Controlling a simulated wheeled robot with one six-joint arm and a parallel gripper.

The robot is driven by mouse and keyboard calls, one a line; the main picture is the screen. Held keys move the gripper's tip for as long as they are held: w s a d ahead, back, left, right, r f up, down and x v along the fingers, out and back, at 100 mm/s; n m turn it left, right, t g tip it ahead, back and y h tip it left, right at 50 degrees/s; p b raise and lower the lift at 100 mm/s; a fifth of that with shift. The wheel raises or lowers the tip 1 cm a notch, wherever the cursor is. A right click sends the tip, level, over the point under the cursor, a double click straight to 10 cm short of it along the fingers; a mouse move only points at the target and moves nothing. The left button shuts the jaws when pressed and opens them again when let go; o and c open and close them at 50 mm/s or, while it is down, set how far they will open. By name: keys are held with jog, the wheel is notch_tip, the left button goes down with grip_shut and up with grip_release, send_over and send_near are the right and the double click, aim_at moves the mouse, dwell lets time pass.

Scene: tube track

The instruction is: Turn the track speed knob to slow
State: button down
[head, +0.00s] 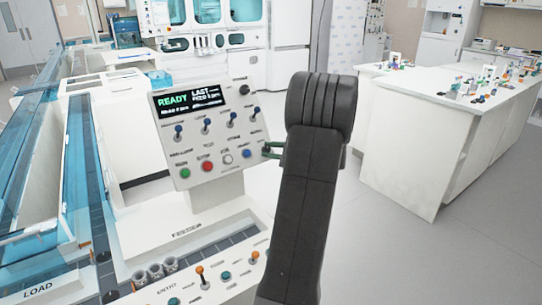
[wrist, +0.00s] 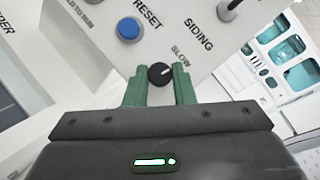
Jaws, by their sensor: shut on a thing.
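The track speed knob (wrist: 160,74) is a small round black knob with a white pointer mark. It sits on the white control panel (wrist: 100,50), with the word SLOW printed beside it in the wrist view. The pointer mark leans to the upper right, roughly toward that word. My gripper (wrist: 160,78) has its two green fingers on either side of the knob and is shut on it. In the head view my gripper (head: 271,150) reaches the right edge of the panel (head: 213,178), and the knob cannot be made out there.
A blue button (wrist: 129,28) marked RESET is close to the knob. The panel also carries a lit display (head: 191,100), several toggle switches and coloured buttons. Blue-covered tracks (head: 85,165) run at the left. A white bench (head: 415,125) with small items stands at the right; floor between is clear.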

jog(key=shift+n+g+b, duration=0.3)
jog(key=shift+n+g, duration=0.2)
jog(key=shift+n, duration=0.7)
jog(key=c, duration=1.2)
grip_release()
jog(key=shift+r, duration=0.1)
jog(key=v, duration=1.3)
jog(key=shift+d+r, duration=0.3)
jog(key=shift+d, duration=0.1)
jog(key=x, duration=1.3)
jog(key=shift+a+f, duration=0.35)
